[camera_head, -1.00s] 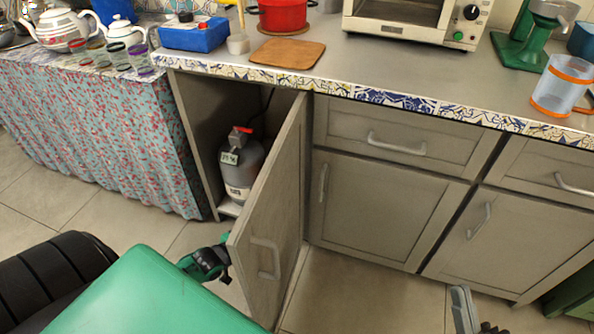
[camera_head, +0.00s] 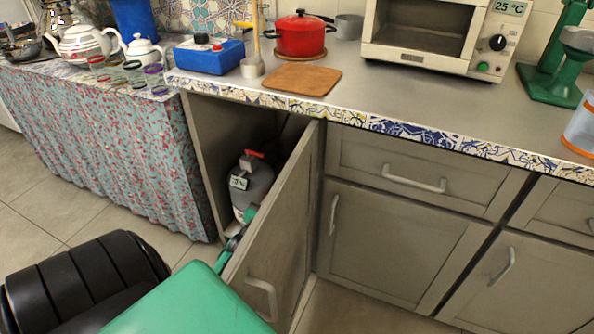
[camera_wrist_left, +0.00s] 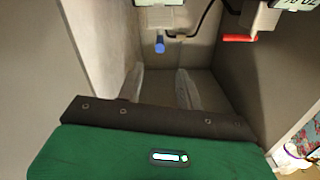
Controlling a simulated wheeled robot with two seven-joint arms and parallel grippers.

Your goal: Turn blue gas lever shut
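The blue gas lever (camera_wrist_left: 160,44) shows in the left wrist view, small, at the top centre beneath a light-coloured fitting. In the head view I cannot see it. My left gripper (camera_wrist_left: 160,85) is open and empty, its two fingers apart inside the cabinet. The blue lever appears beyond the fingertips, between them and apart from them. In the head view my left arm reaches in past the open cabinet door, which hides the fingers. A grey gas cylinder (camera_head: 256,187) with a red top (camera_head: 254,154) stands in the cabinet. My right gripper is not in view.
The open cabinet door (camera_head: 279,233) stands close to the right of my left arm. A red lever (camera_wrist_left: 240,38) shows to the right of the blue one in the wrist view, and a black hose (camera_wrist_left: 205,22) runs between. Cabinet walls enclose the gripper.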

